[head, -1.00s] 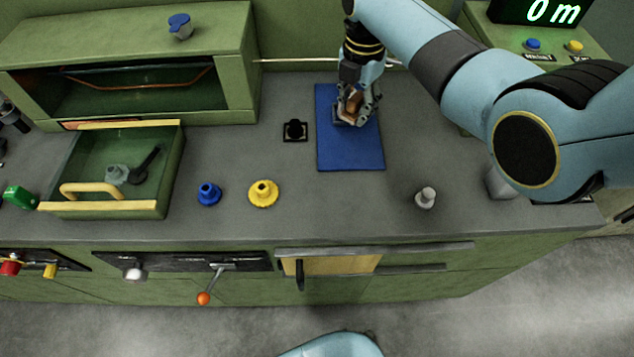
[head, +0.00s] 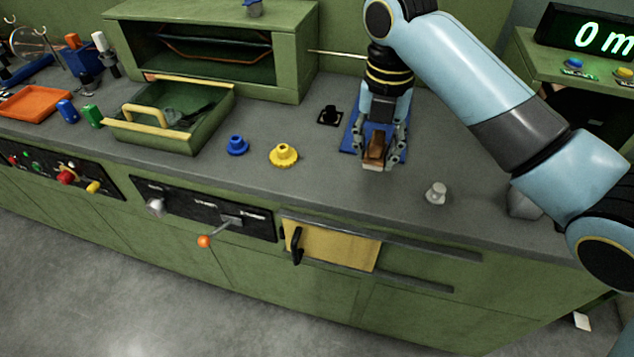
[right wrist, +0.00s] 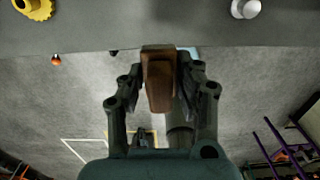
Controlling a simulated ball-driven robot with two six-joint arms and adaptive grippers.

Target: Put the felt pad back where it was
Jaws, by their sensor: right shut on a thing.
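My right gripper (head: 377,162) is shut on a brown block (head: 376,147), with its fingers on either side. The block also shows between the fingers in the right wrist view (right wrist: 158,83). In the head view the gripper and block are in front of a flat blue pad (head: 350,138) on the grey counter and hide much of it. I cannot tell which of these two is the felt pad, or how high the block is above the counter. My left gripper is not in view.
A yellow knob-like piece (head: 284,156), a blue one (head: 237,146) and a grey one (head: 436,193) stand on the counter (head: 330,190). A black square fixture (head: 329,116) is left of the pad. An open green drawer (head: 150,138) is further left.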

